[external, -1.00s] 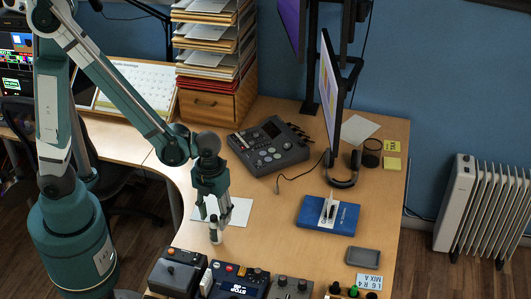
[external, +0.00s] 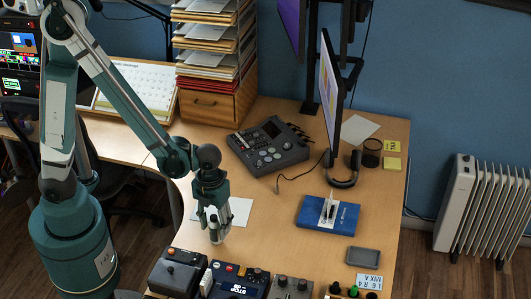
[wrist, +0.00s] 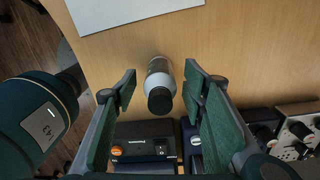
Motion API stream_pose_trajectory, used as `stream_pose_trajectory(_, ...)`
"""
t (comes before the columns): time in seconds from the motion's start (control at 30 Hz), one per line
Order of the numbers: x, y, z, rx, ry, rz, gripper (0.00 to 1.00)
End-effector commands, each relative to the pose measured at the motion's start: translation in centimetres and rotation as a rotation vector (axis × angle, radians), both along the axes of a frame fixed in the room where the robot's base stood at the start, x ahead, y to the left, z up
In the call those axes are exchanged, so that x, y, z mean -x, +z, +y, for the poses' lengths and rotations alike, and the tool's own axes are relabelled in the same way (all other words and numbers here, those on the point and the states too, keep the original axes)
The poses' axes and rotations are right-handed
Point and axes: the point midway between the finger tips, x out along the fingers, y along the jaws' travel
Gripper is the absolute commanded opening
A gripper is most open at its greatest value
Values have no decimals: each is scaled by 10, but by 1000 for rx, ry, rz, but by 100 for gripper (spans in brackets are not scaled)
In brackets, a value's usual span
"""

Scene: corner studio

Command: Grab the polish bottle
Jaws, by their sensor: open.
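The polish bottle (wrist: 160,82) is a small pale cylinder with a black cap, standing on the desk. In the wrist view it lies between my gripper's (wrist: 157,85) two green finger pads, with a gap on each side. In the external view the bottle (external: 214,236) shows below my gripper (external: 213,212), partly hidden by the fingers. The fingers are open and reach down around the bottle's upper part. I see no contact with it.
Guitar-pedal-like boxes, one black (external: 178,272) and one blue (external: 238,281), stand close in front of the bottle. A white sheet (external: 236,211) lies behind it. A blue book (external: 327,215) lies to the right. The desk between is clear.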

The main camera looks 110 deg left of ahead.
Motion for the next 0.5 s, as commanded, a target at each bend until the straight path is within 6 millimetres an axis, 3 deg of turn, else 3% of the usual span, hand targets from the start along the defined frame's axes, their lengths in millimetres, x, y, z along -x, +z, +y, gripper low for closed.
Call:
stream_pose_trajectory(0.2,0,-16,0,0,0,0,42)
stream_pose_trajectory(0.5,0,-17,0,0,0,0,42)
